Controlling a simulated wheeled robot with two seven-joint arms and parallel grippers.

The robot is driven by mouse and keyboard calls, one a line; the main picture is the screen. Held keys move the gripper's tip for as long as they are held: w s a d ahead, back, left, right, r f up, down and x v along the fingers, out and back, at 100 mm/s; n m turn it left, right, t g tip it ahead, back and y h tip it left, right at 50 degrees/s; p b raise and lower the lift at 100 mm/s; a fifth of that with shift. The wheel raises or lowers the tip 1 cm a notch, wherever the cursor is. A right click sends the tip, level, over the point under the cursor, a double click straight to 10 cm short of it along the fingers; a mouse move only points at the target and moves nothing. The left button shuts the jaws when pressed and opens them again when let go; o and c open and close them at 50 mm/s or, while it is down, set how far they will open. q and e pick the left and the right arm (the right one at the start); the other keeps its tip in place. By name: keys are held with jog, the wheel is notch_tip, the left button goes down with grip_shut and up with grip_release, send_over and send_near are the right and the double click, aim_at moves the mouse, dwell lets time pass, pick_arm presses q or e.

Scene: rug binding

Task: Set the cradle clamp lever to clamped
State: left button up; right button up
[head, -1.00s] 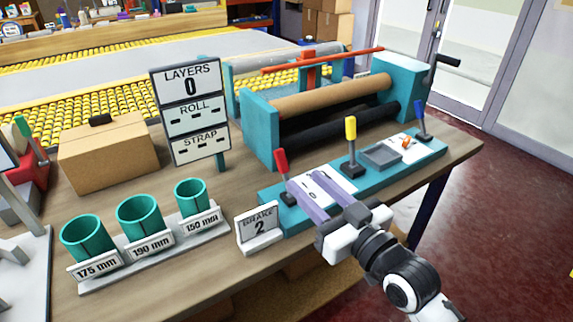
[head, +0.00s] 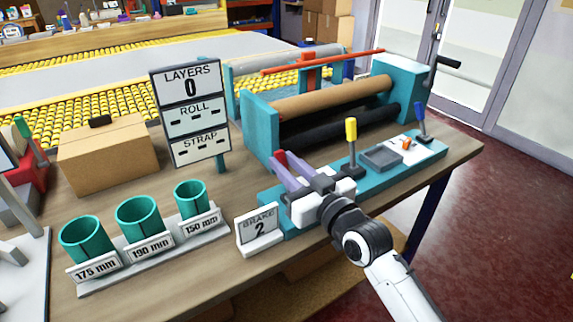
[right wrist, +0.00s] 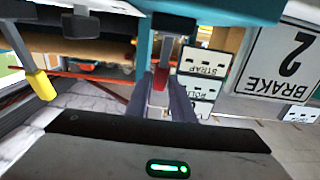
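A teal control panel (head: 435,150) on the bench's front edge carries three levers. The red lever (head: 279,157) is at its left end, the yellow lever (head: 351,130) in the middle and the blue lever (head: 420,112) at the right. No label naming the cradle clamp is readable. My right gripper (head: 282,158) is at the red lever, which partly hides behind its purple fingers. In the right wrist view the red handle (right wrist: 160,82) lies between the two fingers (right wrist: 162,95), which stand apart. Contact is unclear. The yellow handle (right wrist: 42,84) also shows there. My left gripper is out of view.
A brake sign (head: 259,230) reading 2 stands just left of the panel. Teal rings (head: 138,222) on a labelled rack, a layers sign (head: 187,85) and a cardboard box (head: 105,155) are further left. A teal roller stand (head: 262,125) is behind the levers.

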aim_at(281, 155)
grip_shut()
